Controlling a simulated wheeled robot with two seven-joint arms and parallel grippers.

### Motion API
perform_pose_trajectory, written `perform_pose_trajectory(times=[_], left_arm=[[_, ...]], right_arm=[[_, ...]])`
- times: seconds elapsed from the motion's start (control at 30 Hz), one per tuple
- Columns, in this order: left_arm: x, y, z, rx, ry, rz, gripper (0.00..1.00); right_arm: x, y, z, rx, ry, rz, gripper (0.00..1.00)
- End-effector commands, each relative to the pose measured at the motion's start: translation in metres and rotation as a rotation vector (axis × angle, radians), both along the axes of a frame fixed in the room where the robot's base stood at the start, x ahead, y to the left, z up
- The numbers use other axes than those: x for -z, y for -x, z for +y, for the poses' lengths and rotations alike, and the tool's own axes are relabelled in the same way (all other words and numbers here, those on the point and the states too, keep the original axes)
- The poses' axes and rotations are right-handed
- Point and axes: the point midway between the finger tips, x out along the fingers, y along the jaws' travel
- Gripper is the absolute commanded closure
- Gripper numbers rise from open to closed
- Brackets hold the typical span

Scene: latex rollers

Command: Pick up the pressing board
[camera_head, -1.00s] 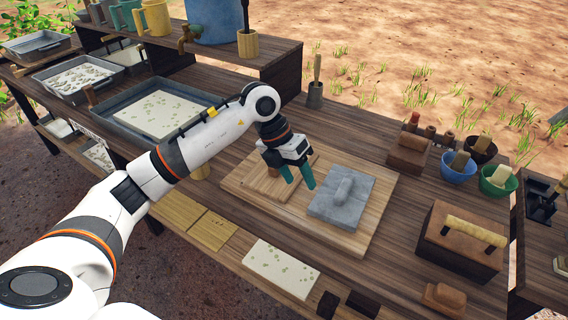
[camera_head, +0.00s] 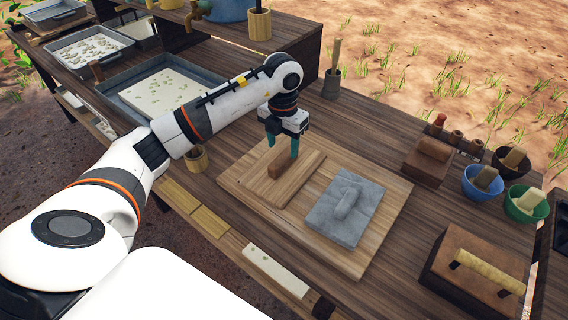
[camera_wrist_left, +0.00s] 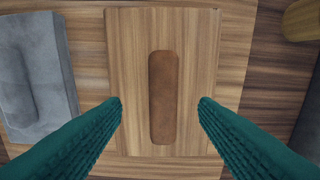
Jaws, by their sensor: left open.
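The pressing board (camera_head: 303,180) is a flat wooden board with a raised brown handle (camera_head: 283,163). It lies on the left part of a larger light wooden base board (camera_head: 378,232). My left gripper (camera_head: 283,146) is open above the pressing board, close to its handle. In the left wrist view the pressing board (camera_wrist_left: 205,75) is centred, and its brown handle (camera_wrist_left: 163,97) lies lengthwise between the two teal fingers (camera_wrist_left: 160,102). The fingers stand apart on either side of the handle, and I see no contact. My right gripper is not in view.
A grey slab with a handle (camera_head: 345,208) lies right beside the pressing board; it also shows in the left wrist view (camera_wrist_left: 38,75). A grey tray (camera_head: 135,122) stands behind my arm. Brown blocks (camera_head: 428,160) and small bowls (camera_head: 483,180) stand to the right.

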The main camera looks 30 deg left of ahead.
Motion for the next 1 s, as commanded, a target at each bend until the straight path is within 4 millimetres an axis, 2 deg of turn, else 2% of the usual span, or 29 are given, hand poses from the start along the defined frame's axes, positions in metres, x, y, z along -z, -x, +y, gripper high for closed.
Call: perform_pose_trajectory(times=[0.1, 0.23, 0.5, 0.8, 1.0], left_arm=[[0.009, 0.0, 0.0, 0.0, 0.001, 0.001, 0.45], [0.019, -0.001, 0.001, 0.0, 0.001, 0.002, 0.45], [0.057, -0.005, 0.003, 0.001, 0.002, 0.002, 0.45], [0.062, -0.006, 0.004, 0.001, 0.0, -0.001, 0.45], [0.062, -0.006, 0.004, 0.001, 0.001, -0.001, 0.78]], right_arm=[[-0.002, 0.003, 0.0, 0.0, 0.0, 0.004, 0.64], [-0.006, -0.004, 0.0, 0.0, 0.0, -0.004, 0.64], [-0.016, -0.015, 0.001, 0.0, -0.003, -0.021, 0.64], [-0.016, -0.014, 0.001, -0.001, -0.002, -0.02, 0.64], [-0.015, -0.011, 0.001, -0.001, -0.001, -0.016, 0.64]])
